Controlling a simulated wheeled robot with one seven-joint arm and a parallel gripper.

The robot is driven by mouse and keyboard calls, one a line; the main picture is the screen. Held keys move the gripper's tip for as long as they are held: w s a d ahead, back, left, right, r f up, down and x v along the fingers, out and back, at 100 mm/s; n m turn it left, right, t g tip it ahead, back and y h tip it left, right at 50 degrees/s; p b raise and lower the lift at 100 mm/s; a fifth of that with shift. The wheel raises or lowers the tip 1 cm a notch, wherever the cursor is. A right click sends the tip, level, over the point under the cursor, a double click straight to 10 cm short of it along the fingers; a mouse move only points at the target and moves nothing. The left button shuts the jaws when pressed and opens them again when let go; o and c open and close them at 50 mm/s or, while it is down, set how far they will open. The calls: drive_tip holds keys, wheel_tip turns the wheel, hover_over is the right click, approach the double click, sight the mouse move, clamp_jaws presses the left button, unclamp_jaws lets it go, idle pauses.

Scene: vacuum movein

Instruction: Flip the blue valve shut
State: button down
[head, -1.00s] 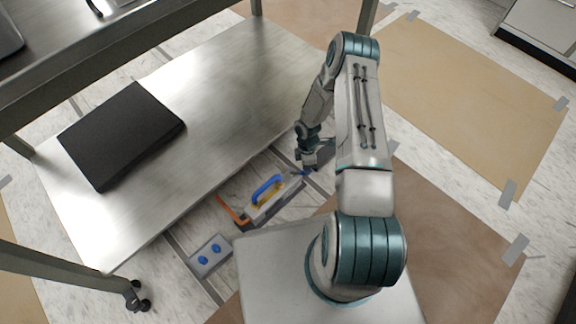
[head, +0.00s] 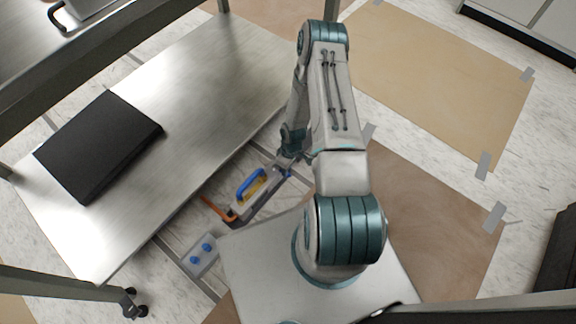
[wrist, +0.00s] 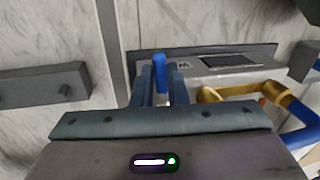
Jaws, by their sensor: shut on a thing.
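A small upright blue valve lever (wrist: 158,72) stands at the near edge of a grey metal unit (wrist: 218,70) in the wrist view. My gripper (wrist: 160,84) is shut on this lever, with one blue-grey finger on each side of it. In the head view my gripper (head: 286,168) reaches down to the far end of the same unit (head: 236,208), low beside the shelf. The lever is mostly hidden there by my wrist and is too small to read its angle.
A larger blue handle (head: 250,184) with brass parts sits on the unit, near an orange bar (head: 217,211). A grey plate (head: 202,253) with blue knobs lies in front. The steel shelf (head: 190,90) with a black flat box (head: 98,146) borders the left.

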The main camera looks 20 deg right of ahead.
drive_tip(key=shift+a+m, duration=0.25)
drive_tip(key=shift+m, duration=0.25)
drive_tip(key=shift+a, duration=0.1)
drive_tip(key=c, duration=1.4)
unclamp_jaws()
drive_tip(key=shift+c, duration=0.2)
drive_tip(key=shift+r, duration=0.1)
wheel_tip(320, 180, up, 13)
drive_tip(key=w+d+p, duration=0.1)
drive_tip(key=d+p, duration=0.1)
drive_tip(key=p, duration=0.3)
drive_tip(key=shift+d+r, duration=0.2)
drive_tip(key=shift+d, duration=0.05)
drive_tip(key=shift+w, duration=0.1)
